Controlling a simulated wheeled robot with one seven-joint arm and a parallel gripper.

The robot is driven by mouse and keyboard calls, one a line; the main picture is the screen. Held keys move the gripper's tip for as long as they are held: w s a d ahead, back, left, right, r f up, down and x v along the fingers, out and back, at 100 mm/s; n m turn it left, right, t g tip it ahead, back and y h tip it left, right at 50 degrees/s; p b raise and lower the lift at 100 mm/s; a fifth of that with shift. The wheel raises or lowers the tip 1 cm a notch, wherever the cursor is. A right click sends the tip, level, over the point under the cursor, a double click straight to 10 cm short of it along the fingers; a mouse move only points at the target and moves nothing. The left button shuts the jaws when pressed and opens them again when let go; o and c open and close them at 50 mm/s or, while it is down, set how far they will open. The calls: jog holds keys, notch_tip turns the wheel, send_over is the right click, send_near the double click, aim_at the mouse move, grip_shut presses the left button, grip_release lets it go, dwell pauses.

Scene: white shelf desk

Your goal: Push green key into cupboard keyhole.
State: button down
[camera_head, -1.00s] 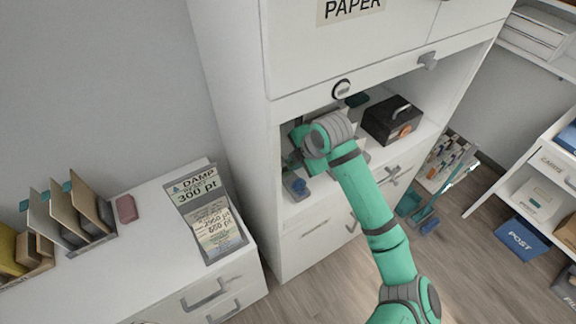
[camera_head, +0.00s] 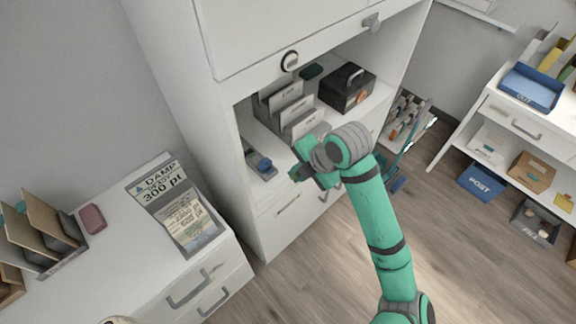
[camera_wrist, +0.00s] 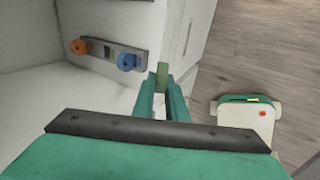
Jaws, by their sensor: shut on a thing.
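My gripper (camera_wrist: 160,100) is shut on the green key (camera_wrist: 162,75), of which only a narrow green piece shows between the fingertips in the wrist view. In the head view my gripper (camera_head: 305,172) is in front of the cupboard's open shelf, and the key is hard to make out there. The white cupboard (camera_head: 225,50) has a round black-ringed fitting (camera_head: 290,60), probably the keyhole, on the panel above the shelf. It is up and left of my gripper, clear of it. The fitting is not in the wrist view.
A grey key holder (camera_wrist: 95,47) with an orange key (camera_wrist: 78,47) and a blue key (camera_wrist: 127,62) lies on the shelf. A paper sorter (camera_head: 270,103) and black box (camera_head: 347,88) stand there too. A cabinet (camera_head: 110,240) stands left; floor (camera_head: 480,260) is open at right.

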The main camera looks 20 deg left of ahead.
jog(key=shift+s+d+r+g+h, duration=0.2)
jog(key=shift+d+r+g+h, duration=0.1)
jog(key=shift+d+h, duration=0.5)
jog(key=shift+s+d+r+g+h, duration=0.15)
jog(key=shift+d+r+g+h, duration=0.15)
jog(key=shift+d+h, duration=0.5)
jog(key=shift+s+d+r+g+h, duration=0.25)
jog(key=shift+d+h, duration=0.3)
jog(key=shift+h, duration=0.45)
